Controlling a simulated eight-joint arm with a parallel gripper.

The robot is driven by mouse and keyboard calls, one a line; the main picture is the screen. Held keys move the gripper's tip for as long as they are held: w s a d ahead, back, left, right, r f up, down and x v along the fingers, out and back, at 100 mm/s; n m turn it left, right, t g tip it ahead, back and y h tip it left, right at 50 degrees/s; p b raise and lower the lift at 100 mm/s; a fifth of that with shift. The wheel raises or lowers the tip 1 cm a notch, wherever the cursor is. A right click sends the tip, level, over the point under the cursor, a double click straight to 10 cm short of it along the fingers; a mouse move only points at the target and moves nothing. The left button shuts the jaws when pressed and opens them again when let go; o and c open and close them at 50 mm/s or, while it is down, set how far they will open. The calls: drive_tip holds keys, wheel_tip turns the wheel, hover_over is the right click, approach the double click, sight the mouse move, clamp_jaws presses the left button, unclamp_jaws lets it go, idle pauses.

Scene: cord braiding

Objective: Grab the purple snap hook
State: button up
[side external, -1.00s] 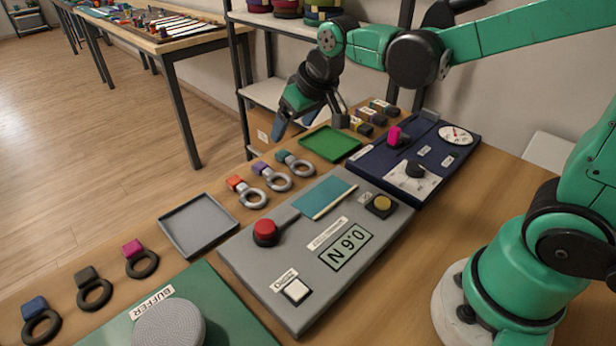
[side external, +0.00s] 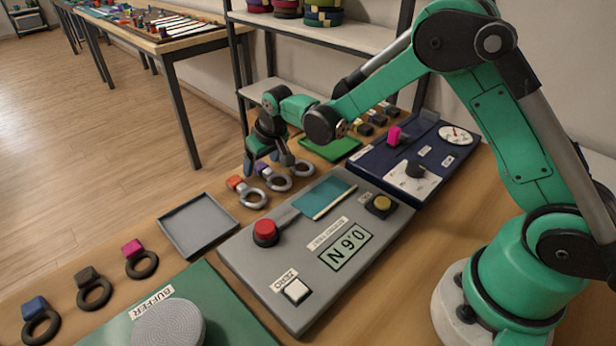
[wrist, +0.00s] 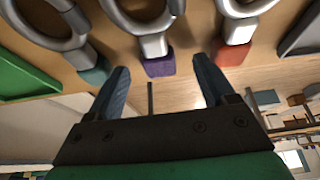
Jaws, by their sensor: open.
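The purple snap hook (wrist: 158,62) shows in the wrist view as a metal ring with a purple block at its end, between and just beyond my open fingertips. In the side external view its metal ring (side external: 277,182) lies on the table in a row of hooks, and my gripper partly hides it. My gripper (side external: 268,170) hangs over this row, pointing down. In the wrist view my gripper (wrist: 160,75) is open and empty, with the two blue fingers on either side of the purple block. I cannot tell its exact height above the hook.
An orange-red snap hook (side external: 250,194) and a teal one (wrist: 92,72) flank the purple hook closely. A grey tray (side external: 165,224), a green tray (side external: 330,150) and a grey tester panel (side external: 320,280) stand nearby. Several black-ringed hooks, including a pink one (side external: 133,250), lie at the front left.

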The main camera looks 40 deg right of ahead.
drive_tip(key=shift+w+f, duration=0.1)
drive_tip(key=shift+f, duration=0.2)
clamp_jaws()
